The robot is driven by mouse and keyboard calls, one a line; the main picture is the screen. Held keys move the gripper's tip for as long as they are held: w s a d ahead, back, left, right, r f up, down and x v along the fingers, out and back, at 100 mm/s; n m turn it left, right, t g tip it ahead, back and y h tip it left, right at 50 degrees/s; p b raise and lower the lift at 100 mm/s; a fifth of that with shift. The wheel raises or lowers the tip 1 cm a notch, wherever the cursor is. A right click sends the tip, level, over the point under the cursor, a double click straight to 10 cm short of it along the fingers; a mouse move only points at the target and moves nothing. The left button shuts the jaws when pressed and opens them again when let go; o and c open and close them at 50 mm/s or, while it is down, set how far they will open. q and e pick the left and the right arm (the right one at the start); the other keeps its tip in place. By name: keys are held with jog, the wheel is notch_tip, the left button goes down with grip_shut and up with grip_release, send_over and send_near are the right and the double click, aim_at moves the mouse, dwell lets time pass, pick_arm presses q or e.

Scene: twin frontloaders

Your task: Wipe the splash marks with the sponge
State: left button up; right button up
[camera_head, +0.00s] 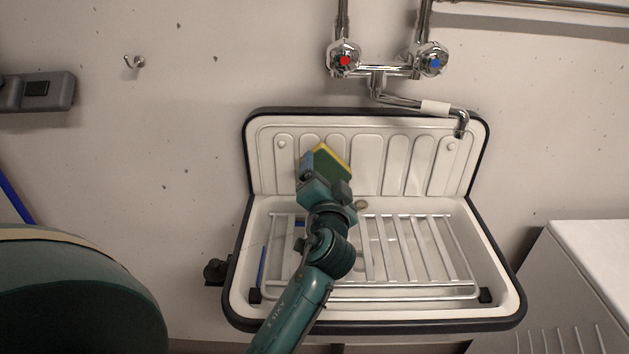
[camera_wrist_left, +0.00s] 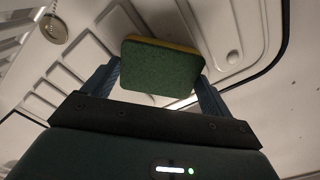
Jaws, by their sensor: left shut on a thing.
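A sponge (camera_head: 331,164), yellow on one side and green on the other, is held in front of the ribbed back panel of the white sink (camera_head: 398,160). My left gripper (camera_head: 325,174) is shut on it, and I cannot tell whether the sponge touches the panel. In the left wrist view the sponge (camera_wrist_left: 162,68) sits between the two blue-grey fingers (camera_wrist_left: 158,85), green face towards the camera. I make out no clear splash marks on the panel; part of it is hidden behind my gripper and the sponge. My right gripper is not in view.
A metal rack (camera_head: 423,250) lies across the basin. The tap spout (camera_head: 461,124) hangs over the panel's right side, below red and blue knobs. Small dark specks (camera_head: 215,58) dot the wall. A white appliance (camera_head: 590,250) stands right; a green rounded object (camera_head: 75,290) stands left.

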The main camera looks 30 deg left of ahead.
pick_arm(q)
jog(key=shift+w+d+f, duration=0.25)
jog(key=shift+w+d, duration=0.1)
jog(key=shift+d, duration=0.05)
